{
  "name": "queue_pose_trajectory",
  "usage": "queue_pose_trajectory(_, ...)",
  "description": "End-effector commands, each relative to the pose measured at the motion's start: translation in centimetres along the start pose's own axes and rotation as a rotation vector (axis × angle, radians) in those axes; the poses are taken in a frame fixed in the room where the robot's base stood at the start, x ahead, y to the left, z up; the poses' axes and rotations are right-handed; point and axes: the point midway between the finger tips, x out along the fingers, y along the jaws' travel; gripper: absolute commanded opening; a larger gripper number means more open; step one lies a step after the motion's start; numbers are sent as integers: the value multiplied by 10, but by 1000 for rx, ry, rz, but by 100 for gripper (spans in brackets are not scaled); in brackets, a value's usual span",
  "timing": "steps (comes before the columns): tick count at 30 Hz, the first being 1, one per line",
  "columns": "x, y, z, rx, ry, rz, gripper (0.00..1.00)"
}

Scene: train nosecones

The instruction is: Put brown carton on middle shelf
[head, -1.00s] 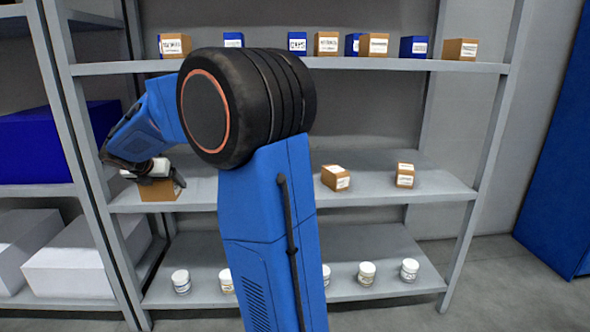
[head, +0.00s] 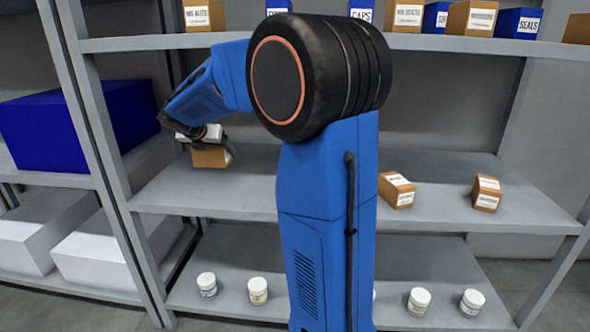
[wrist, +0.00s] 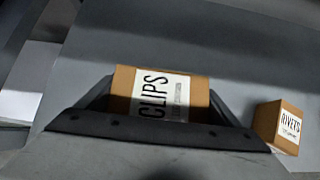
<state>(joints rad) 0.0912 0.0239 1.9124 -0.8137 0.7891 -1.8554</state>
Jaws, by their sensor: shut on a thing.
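My gripper (head: 203,138) is shut on a brown carton (head: 211,157) at the left part of the middle shelf (head: 250,195) in the head view. The carton has a white label; in the wrist view the held carton (wrist: 190,88) reads "CLIPS" and sits between both fingers. It appears over the shelf surface; I cannot tell whether its underside touches. My gripper hides part of it.
A second brown carton (wrist: 278,127), labelled "RIVETS", stands beside the held one in the wrist view. Two brown cartons (head: 396,190) and (head: 487,194) rest farther right on the middle shelf. Cartons line the top shelf; white jars (head: 258,291) line the bottom shelf. A shelf post (head: 95,130) rises at left.

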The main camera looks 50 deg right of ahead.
Motion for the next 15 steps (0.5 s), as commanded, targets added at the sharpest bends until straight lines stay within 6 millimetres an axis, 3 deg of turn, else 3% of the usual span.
queue_pose_trajectory(4,5,0,-5,-1,1,0,60)
queue_pose_trajectory(15,42,0,-42,-1,1,-1,60)
